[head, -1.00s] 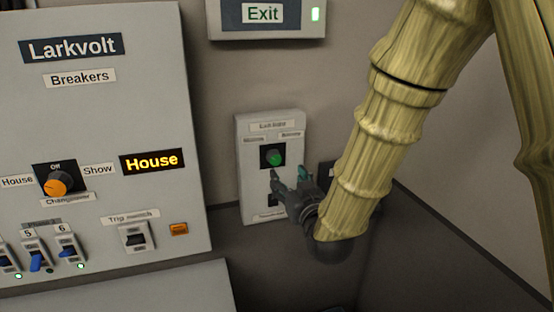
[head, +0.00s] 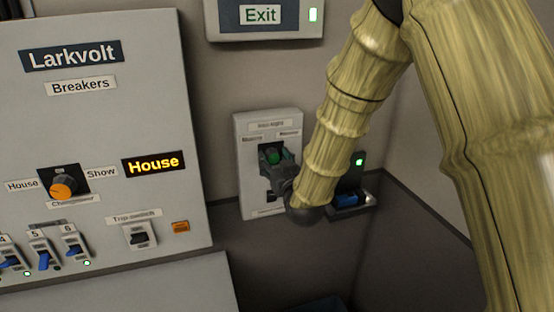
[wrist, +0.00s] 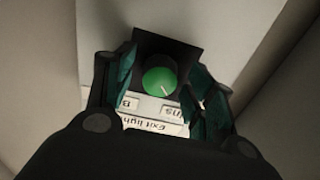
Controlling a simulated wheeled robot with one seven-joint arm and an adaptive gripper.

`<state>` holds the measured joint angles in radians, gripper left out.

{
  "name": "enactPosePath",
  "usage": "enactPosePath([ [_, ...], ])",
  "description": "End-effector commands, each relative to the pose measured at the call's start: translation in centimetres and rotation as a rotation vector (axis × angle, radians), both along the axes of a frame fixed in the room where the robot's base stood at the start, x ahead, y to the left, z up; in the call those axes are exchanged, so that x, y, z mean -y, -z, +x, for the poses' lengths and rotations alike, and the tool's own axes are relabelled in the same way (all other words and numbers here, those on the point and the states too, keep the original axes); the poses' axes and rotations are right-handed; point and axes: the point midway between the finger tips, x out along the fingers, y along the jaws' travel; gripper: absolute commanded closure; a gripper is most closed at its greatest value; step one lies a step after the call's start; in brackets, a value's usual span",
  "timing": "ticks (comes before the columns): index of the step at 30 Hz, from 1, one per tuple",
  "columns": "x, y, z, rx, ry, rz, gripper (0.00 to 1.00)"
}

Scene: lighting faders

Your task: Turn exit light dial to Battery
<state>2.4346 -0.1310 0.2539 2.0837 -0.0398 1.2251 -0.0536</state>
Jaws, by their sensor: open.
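The exit light dial (head: 272,157) is a small green knob on a black square, on a pale wall panel (head: 246,190). In the wrist view the green dial (wrist: 159,81) shows a short light pointer mark toward its lower right. The labels beside it appear upside down there and are partly covered. My gripper (wrist: 163,85) is open, with one teal-padded finger on each side of the dial; I cannot tell whether either touches it. In the head view my gripper (head: 275,158) is in front of the panel and hides part of it.
The Exit sign (head: 261,16) with a lit lamp is above the panel. The Larkvolt breaker board (head: 110,125) stands at the left. A small device (head: 352,198) with a blue part and green light is right of my gripper. A dark ledge runs below.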

Motion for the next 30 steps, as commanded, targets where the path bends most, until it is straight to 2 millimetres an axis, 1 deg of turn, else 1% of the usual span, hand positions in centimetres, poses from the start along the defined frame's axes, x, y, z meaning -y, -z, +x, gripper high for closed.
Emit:
enactPosePath([
  [4,0.05,0.02,-0.02,0.0,0.0,0.0,0.45],
  [5,0.05,0.02,-0.02,0.0,0.001,0.0,0.49],
  [9,0.07,0.02,-0.03,0.0,0.001,0.0,0.74],
  [12,0.09,0.01,-0.02,0.0,0.001,0.0,0.91],
  [13,0.1,0.01,-0.02,0.0,0.001,0.0,0.91],
  [14,0.93,0.01,-0.01,0.0,0.003,0.001,0.91],
  [15,0.65,0.01,-0.03,0.0,0.003,0.001,0.91],
  [23,0.31,0.21,0.02,-0.013,0.005,0.044,0.91],
  [30,0.19,0.39,0.02,-0.057,0.004,0.18,0.91],
])
